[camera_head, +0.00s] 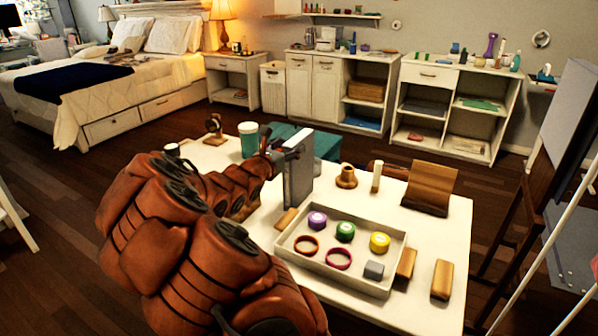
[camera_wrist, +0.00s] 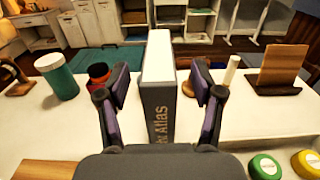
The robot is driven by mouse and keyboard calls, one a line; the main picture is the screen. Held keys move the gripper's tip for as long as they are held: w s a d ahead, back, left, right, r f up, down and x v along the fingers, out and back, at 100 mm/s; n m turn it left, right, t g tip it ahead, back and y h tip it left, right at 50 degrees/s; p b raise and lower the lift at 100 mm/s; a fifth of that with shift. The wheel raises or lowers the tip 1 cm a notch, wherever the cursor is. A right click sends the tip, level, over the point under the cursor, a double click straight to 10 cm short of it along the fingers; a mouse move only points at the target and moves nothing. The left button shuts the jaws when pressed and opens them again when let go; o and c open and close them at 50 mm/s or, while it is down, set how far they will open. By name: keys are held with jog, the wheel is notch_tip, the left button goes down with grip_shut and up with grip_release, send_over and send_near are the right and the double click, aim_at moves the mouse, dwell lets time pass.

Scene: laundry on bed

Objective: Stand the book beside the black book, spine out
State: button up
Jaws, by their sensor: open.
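A grey book (camera_head: 299,172) with pale page edges is upright near the middle of the white table. In the wrist view the book (camera_wrist: 158,100) shows its narrow grey spine towards me, with lettering that reads "Atlas". My gripper (camera_head: 277,152) is at the book's near side. In the wrist view its two fingers (camera_wrist: 160,80) are open, one on each side of the book, with visible gaps. The book's lower end is partly hidden by my gripper. I cannot make out a separate black book in either view.
A shallow white tray (camera_head: 283,244) with coloured lids and rings is in front. A teal jar (camera_head: 248,139) stands left; a small wooden vase (camera_head: 346,176), pale cylinder (camera_head: 376,177) and wooden stand (camera_head: 431,188) stand right. Wooden blocks (camera_head: 441,279) lie beside the tray.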

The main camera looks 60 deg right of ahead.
aim_at(297, 139)
jog(key=shift+w+d+f+p, duration=0.1)
jog(key=shift+d+p, duration=0.1)
jog(key=shift+d, duration=1.1)
jog(key=shift+w+d+f+p, duration=0.1)
jog(key=shift+d+p, duration=0.05)
jog(key=shift+d, duration=1.15)
grip_shut()
jog(key=shift+r, duration=0.1)
